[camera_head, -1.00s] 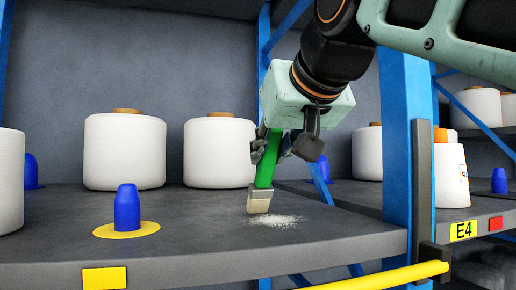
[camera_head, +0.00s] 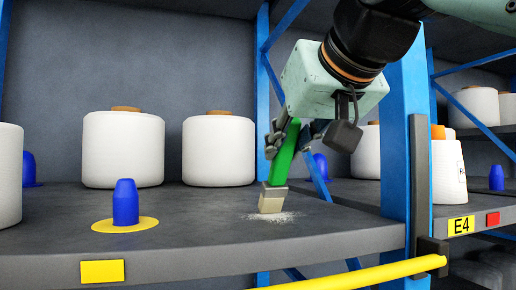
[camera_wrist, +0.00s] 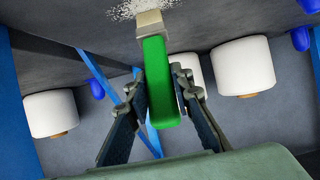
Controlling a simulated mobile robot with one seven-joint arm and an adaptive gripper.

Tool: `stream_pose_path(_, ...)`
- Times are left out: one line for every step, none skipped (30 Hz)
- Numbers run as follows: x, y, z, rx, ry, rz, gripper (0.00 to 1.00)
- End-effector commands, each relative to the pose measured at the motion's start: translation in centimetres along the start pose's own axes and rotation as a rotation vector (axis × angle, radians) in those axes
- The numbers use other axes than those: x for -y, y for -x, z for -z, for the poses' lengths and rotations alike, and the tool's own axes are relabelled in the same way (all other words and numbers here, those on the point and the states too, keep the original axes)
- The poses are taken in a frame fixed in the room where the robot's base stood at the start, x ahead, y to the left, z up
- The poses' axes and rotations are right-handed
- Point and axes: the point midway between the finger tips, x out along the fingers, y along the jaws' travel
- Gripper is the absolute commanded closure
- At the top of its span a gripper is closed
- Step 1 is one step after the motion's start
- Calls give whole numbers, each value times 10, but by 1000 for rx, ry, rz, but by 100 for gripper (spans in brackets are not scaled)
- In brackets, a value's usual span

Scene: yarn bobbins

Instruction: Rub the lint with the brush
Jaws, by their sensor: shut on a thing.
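My gripper (camera_head: 290,138) is shut on the green handle of the brush (camera_head: 286,155), which tilts with its pale bristles pointing down. The bristle end is at the shelf surface, over the patch of white lint (camera_head: 280,217). The lint spreads around and in front of the bristles, and the brush hides part of it. In the wrist view my gripper (camera_wrist: 160,85) has its fingers on both sides of the green brush (camera_wrist: 157,75), and the lint (camera_wrist: 130,8) shows past the bristles at the top edge.
White bobbins (camera_head: 123,150) (camera_head: 218,150) stand at the back of the grey shelf (camera_head: 200,235). A blue peg (camera_head: 125,203) on a yellow disc is at front left. A blue upright post (camera_head: 398,140) and a yellow bar (camera_head: 370,272) bound the right and front.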

Motion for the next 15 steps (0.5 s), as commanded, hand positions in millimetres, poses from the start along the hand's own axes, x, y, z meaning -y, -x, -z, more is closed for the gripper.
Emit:
stream_pose_path(0, 0, -1, 3, 0, 0, 100)
stream_pose_path(0, 2, -2, 3, 0, 0, 100)
stream_pose_path(0, 3, -3, 2, 0, 0, 100)
stream_pose_path(0, 5, -3, 2, 0, 0, 100)
stream_pose_path(0, 7, -4, 2, 0, 0, 100)
stream_pose_path(0, 10, -6, 2, 0, 0, 100)
stream_pose_path(0, 12, -7, 3, 0, 0, 100)
stream_pose_path(0, 15, -8, 3, 0, 0, 100)
stream_pose_path(0, 18, -10, 2, 0, 0, 100)
stream_pose_path(0, 21, -11, 2, 0, 0, 100)
stream_pose_path(0, 23, -12, 2, 0, 0, 100)
stream_pose_path(0, 27, -13, 2, 0, 0, 100)
stream_pose_path(0, 29, -14, 2, 0, 0, 100)
stream_pose_path(0, 31, -15, 2, 0, 0, 100)
stream_pose_path(0, 33, -16, 2, 0, 0, 100)
